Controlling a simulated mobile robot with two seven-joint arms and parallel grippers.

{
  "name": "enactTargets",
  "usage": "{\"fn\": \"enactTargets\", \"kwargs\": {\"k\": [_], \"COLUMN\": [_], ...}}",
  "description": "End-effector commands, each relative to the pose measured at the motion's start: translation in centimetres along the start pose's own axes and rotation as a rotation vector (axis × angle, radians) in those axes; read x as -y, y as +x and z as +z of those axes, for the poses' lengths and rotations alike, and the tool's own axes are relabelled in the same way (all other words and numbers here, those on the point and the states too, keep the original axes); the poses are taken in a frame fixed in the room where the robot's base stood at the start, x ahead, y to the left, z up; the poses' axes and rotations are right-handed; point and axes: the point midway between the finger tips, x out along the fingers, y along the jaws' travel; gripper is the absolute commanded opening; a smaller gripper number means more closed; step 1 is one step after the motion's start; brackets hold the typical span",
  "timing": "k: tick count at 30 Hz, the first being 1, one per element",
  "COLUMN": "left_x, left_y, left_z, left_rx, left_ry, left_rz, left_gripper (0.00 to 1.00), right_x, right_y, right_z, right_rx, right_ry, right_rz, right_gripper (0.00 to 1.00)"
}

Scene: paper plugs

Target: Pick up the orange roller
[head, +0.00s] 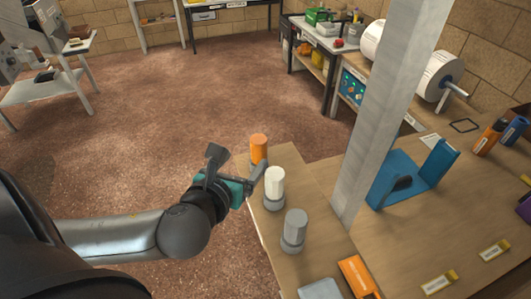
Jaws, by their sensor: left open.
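The orange roller (258,148) stands upright near the far left edge of the wooden table (325,262). A white roller (274,186) and a grey roller (295,228) stand upright in a row nearer to me. My left gripper (237,166) reaches in from the left, with its jaws open and empty. It is just left of the orange and white rollers, and one finger lies close to them. I cannot tell whether it touches either one. The orange roller's lower part is partly hidden. My right gripper is not in view.
A grey post (388,110) rises from the table right of the rollers. A blue bracket (400,176) stands beyond it, with an orange tube (489,138) farther right. An orange box (358,277) lies at the near edge. Open floor lies left of the table.

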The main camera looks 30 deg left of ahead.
Motion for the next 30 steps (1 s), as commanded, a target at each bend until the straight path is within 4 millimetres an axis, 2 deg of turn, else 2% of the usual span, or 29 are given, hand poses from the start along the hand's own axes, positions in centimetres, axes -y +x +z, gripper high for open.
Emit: {"fn": "enactTargets", "kwargs": {"k": [8, 18, 30], "left_x": [0.0, 0.0, 0.0], "left_y": [2.4, 8.1, 11.1], "left_z": [-0.3, -0.1, 0.0], "left_rx": [0.005, 0.001, 0.001], "left_ry": [-0.003, -0.006, -0.007], "left_rz": [0.001, 0.002, 0.002], "left_gripper": [0.85, 0.85, 0.85], "right_x": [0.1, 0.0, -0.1], "right_y": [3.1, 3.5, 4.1], "right_z": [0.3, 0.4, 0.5], "right_rx": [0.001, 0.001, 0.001], "right_ry": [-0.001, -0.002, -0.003], "right_rz": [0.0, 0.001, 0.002], "right_gripper": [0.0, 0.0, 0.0]}}
